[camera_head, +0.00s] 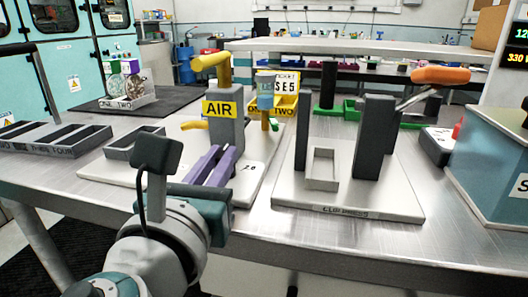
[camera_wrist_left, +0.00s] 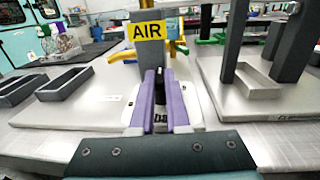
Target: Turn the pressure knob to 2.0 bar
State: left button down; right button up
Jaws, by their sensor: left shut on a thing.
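My left gripper (camera_head: 226,158) reaches to the foot of the grey post with the yellow AIR sign (camera_head: 219,108). Its purple fingers, also in the left wrist view (camera_wrist_left: 160,78), are shut on the pressure knob (camera_wrist_left: 160,90), a dark piece between them. The fingers hide most of the knob, and I cannot read its pointer. Dark print shows on the white plate right of the fingers (camera_head: 250,168); part of it, looking like "ba", shows in the left wrist view. The AIR post (camera_wrist_left: 146,55) stands just beyond the fingertips. My right gripper is not in view.
A press stand on a pale base (camera_head: 375,195) with dark uprights and an orange-handled lever (camera_head: 440,75) stands to the right. Grey trays (camera_head: 50,140) lie to the left. A yellow handle (camera_head: 210,62) tops the AIR post. A teal box (camera_head: 490,150) is at the far right.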

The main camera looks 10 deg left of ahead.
pick_arm(q)
jog(key=shift+a+m+h, duration=0.1)
jog(key=shift+m+h, duration=0.3)
jog(key=shift+h, duration=0.1)
jog(key=shift+a+m+h, duration=0.15)
jog(key=shift+m+h, duration=0.45)
jog(key=shift+h, duration=0.3)
jog(key=h, duration=0.1)
jog(key=m+h, duration=0.1)
jog(key=shift+a+f+m+g+h+b, duration=0.15)
jog(key=shift+m+g+h+b, duration=0.15)
jog(key=m+g+h+b, duration=0.1)
jog(key=m+h+b, duration=0.1)
jog(key=b, duration=0.1)
jog(key=m+g+h+b, duration=0.1)
jog(key=h+b, duration=0.2)
jog(key=m+g+h+b, duration=0.2)
jog(key=b, duration=0.1)
jog(key=shift+w+a+f+m+h, duration=0.15)
jog(key=shift+w+a+m+h, duration=0.15)
jog(key=shift+a+h, duration=0.1)
jog(key=shift+r+m+g+h+b, duration=0.25)
jog(key=shift+m+g+h+b, duration=0.35)
jog(key=shift+b, duration=0.4)
jog(key=c, duration=0.9)
grip_release()
